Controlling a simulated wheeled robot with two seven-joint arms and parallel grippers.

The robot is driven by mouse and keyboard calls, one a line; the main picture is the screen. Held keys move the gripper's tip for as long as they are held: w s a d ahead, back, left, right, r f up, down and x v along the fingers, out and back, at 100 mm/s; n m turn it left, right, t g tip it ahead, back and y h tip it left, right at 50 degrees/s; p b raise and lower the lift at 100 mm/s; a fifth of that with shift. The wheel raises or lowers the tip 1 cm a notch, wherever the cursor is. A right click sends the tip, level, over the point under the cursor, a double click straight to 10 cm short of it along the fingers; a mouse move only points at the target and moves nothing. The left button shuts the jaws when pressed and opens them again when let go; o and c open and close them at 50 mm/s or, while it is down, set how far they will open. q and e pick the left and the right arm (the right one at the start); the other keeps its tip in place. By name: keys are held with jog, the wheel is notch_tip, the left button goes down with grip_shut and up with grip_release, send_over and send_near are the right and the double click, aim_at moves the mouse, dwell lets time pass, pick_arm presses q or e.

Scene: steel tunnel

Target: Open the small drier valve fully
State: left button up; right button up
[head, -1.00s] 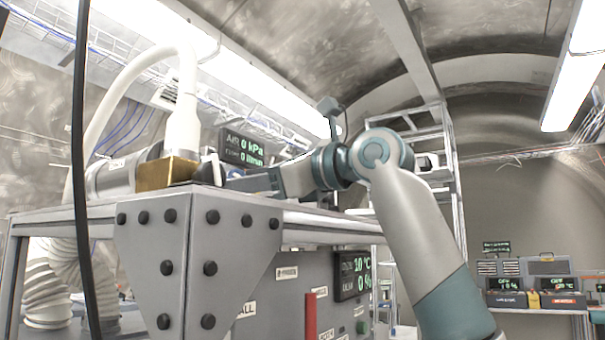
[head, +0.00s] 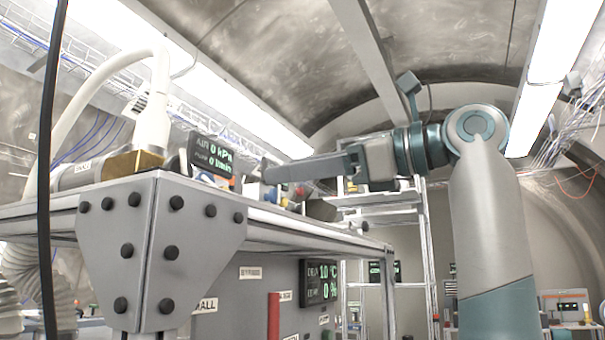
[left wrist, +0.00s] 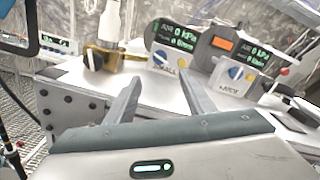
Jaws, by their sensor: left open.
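My left gripper (head: 266,172) reaches in over the bench top, its fingers pointing left, near the black display. In the left wrist view its two fingers (left wrist: 153,80) stand apart with nothing between them. Beyond them is a grey panel (left wrist: 161,80) whose label seems to read SMALL, with a blue and yellow round knob (left wrist: 159,57). The fingers are apart from this knob as far as I can tell. A second similar panel (left wrist: 229,92) with a blue and yellow knob (left wrist: 236,73) stands to the right. My right gripper is not in view.
The steel bench (head: 150,262) has a bolted corner plate. A brass block (head: 134,163) with a white hose (head: 160,95) stands on it. A black display (head: 210,157) reads 0 kPa. A black cable (head: 48,150) hangs at left. Metal shelving (head: 425,240) stands behind.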

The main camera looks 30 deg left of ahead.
pick_arm(q)
jog(key=shift+d, duration=0.3)
jog(key=shift+w, duration=0.1)
